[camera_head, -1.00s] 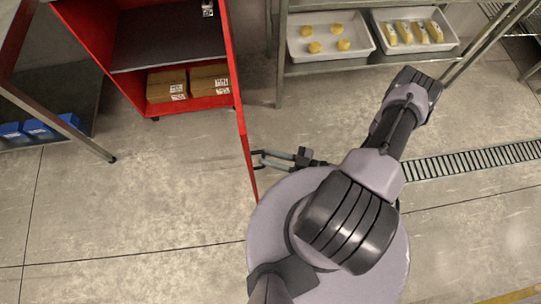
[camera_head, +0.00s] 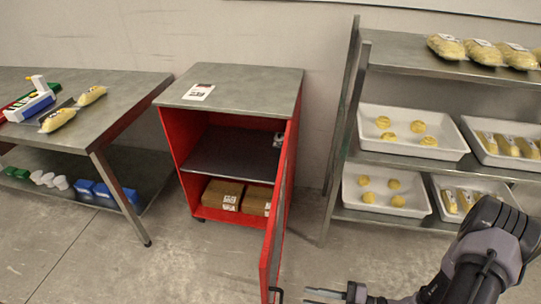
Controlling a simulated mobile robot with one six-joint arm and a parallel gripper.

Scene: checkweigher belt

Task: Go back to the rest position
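My gripper (camera_head: 322,297) is at the bottom edge of the view, right of the open cabinet door. Its two fingers point left with a gap between them, and I see nothing held. The lower finger is partly cut off by the frame edge. My arm (camera_head: 470,270) reaches in from the lower right. The red cabinet (camera_head: 186,150) stands with its door (camera_head: 276,225) swung open towards me. A dark handle (camera_head: 277,293) on the door is just left of the fingertips, apart from them.
Brown boxes (camera_head: 223,194) sit in the cabinet's bottom. A steel rack (camera_head: 385,53) with white trays (camera_head: 364,139) of yellow goods stands at right. A steel table (camera_head: 125,95) with bagged goods and a blue-white device (camera_head: 28,105) stands at left. Floor is clear between table and cabinet.

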